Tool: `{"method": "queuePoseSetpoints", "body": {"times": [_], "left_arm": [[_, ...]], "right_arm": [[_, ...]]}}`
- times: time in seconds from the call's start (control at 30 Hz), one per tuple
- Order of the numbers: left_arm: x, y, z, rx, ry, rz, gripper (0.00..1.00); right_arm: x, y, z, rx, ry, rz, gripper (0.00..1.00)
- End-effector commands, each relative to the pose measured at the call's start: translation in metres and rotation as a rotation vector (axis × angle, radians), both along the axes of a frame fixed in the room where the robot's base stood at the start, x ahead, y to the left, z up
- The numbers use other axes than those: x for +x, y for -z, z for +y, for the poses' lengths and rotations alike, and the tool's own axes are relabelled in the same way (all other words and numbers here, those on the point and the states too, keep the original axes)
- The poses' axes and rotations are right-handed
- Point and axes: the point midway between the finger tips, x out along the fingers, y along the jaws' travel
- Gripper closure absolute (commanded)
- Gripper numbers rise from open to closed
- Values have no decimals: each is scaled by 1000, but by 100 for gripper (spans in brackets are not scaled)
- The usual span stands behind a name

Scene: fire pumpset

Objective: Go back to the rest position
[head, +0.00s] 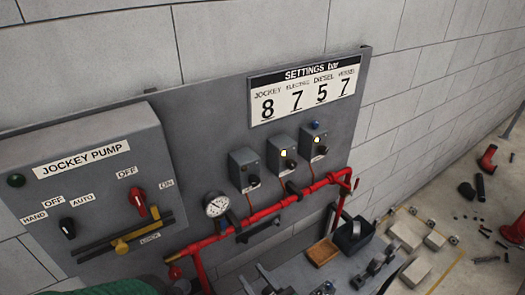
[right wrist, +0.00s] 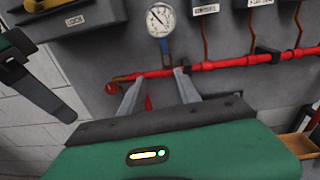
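My right gripper (right wrist: 158,77) shows in the right wrist view with its two grey fingers spread apart and nothing held between them. It is in front of the red pipe (right wrist: 235,63), below the pressure gauge (right wrist: 160,20). A thin red part shows between the fingers; I cannot tell how far behind them it is. In the head view only a green part of my arm shows at the bottom left edge. A dark part with a bit of green at the left edge of the right wrist view looks like my left gripper (right wrist: 30,85); its finger state is unclear.
The grey panel (head: 215,130) carries the jockey pump box (head: 90,170), settings sign (head: 303,88), pressure switches (head: 283,153) and red pipe (head: 265,212). A grey table (head: 290,275) bears trays and parts. Blocks and red fittings lie on the floor at right.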

Motion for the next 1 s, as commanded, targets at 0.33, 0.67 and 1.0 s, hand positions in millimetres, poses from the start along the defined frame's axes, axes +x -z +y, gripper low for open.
{"method": "queuePoseSetpoints", "body": {"times": [0.33,0.67,1.0], "left_arm": [[0,57,0,0,0,0,48],[0,107,0,0,0,0,48],[0,115,0,0,0,0,48]], "right_arm": [[-97,215,-61,-1268,-870,-273,61],[-88,170,-217,-1997,-1536,-508,61],[-98,128,-226,-2038,-1655,-635,61]]}}
